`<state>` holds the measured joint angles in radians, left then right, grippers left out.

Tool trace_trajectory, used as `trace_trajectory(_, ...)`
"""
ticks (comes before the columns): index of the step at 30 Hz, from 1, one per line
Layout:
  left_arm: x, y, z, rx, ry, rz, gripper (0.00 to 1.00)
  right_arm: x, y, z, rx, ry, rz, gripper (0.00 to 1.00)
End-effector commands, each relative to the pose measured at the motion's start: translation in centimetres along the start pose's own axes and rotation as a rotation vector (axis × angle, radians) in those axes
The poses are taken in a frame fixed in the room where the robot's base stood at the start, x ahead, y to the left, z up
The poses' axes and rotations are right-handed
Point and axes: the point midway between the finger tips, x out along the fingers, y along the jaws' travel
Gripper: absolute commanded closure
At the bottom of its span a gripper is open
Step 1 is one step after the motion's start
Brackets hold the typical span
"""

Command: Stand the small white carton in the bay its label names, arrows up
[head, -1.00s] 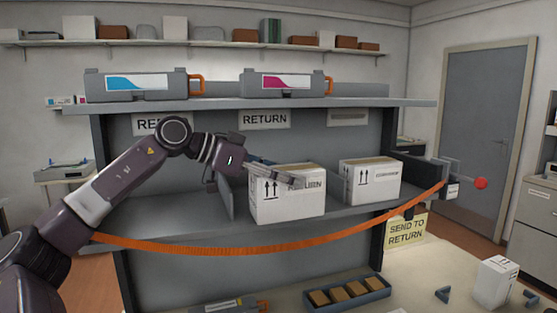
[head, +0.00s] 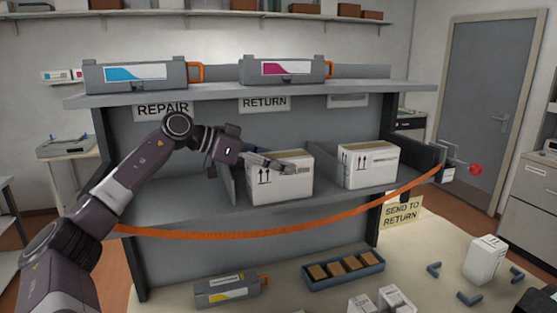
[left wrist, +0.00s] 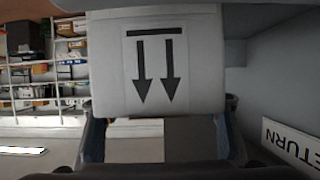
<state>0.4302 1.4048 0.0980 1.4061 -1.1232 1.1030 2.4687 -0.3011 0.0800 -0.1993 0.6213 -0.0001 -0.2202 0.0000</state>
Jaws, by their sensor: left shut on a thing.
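A white carton (head: 278,188) with two black up arrows is upright in the bay under the RETURN sign (head: 264,104). Its bottom appears to be at the shelf floor; I cannot tell if it touches. My left gripper (head: 282,168) is shut on this carton, with its fingers across the upper front and hiding part of the printed label. In the left wrist view the carton (left wrist: 160,65) is between the fingers; its arrows point down in that picture, where the RETURN sign (left wrist: 292,145) is also inverted. My right gripper is not visible.
A similar white carton (head: 368,167) stands in the bay to the right. An orange strap (head: 270,232) sags across the shelf front. The REPAIR sign (head: 163,110) marks the left bay. Below are a toner cartridge (head: 227,290), a blue tray (head: 344,271) and another white carton (head: 484,261).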

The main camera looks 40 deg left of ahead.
Motion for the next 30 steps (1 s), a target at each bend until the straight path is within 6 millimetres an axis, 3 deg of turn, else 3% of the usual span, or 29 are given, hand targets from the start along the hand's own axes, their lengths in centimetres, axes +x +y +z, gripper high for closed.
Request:
trace_trajectory(9, 0.1, 0.0, 0.2, 0.001, 0.004, -0.001, 0.8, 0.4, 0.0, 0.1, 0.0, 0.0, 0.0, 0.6)
trace_trajectory(10, 0.1, 0.0, 0.3, 0.0, 0.0, 0.0, 0.42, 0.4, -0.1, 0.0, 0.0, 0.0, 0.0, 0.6)
trace_trajectory(15, 0.1, 0.0, 0.2, 0.0, 0.0, 0.0, 0.25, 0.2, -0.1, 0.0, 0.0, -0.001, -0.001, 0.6)
trace_trajectory(26, -0.1, 0.0, -0.3, 0.0, 0.001, 0.0, 0.25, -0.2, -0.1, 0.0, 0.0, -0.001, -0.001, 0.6)
trace_trajectory(30, -1.1, -0.2, 0.5, -0.001, -0.001, -0.004, 0.25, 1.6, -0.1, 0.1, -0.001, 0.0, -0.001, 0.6)
